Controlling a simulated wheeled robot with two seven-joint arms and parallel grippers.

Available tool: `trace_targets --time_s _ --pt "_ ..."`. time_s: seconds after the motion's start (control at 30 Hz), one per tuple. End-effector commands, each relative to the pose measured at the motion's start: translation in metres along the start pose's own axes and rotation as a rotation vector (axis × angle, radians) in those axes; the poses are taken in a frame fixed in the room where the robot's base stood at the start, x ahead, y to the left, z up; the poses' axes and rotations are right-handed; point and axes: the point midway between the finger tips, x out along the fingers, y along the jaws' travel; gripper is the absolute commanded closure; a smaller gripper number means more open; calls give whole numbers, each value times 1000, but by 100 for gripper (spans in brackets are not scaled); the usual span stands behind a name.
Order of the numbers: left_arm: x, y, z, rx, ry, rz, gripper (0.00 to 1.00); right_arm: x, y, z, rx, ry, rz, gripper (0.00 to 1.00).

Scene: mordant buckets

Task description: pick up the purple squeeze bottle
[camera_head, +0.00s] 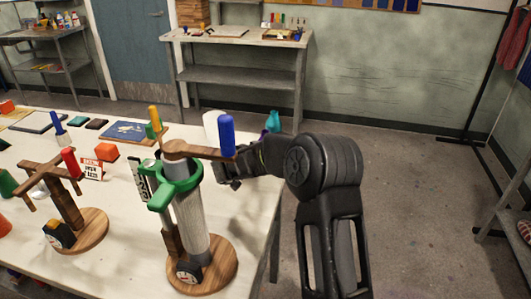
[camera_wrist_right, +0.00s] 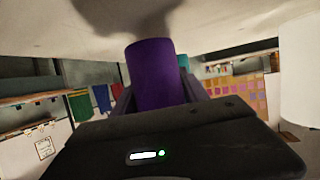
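The purple squeeze bottle (camera_wrist_right: 153,75) shows in the right wrist view as a plain purple cylinder, between the two dark fingers of my right gripper (camera_wrist_right: 158,98). The fingers lie close along both its sides; whether they press on it I cannot tell. In the head view my right gripper (camera_head: 232,172) is low over the table's right end, partly hidden by the wooden stand, and I cannot make out the bottle clearly there. My left gripper is not in view.
A wooden stand (camera_head: 207,270) with a grey cylinder, green ring and blue-handled arm stands just left of my right gripper. A teal bottle (camera_head: 273,121) and a white container (camera_head: 212,124) are behind. Another wooden stand (camera_head: 85,232) is further left.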

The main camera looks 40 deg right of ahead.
Motion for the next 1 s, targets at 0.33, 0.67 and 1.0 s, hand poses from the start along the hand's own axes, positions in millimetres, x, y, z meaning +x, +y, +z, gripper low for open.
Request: trace_targets --time_s 0.33,0.67,1.0 --pt "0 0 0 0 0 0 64 0 0 0 0 0 0 78" --pt "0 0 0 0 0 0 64 0 0 -1 1 1 0 100" --pt "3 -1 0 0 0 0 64 -4 0 -10 3 3 0 100"
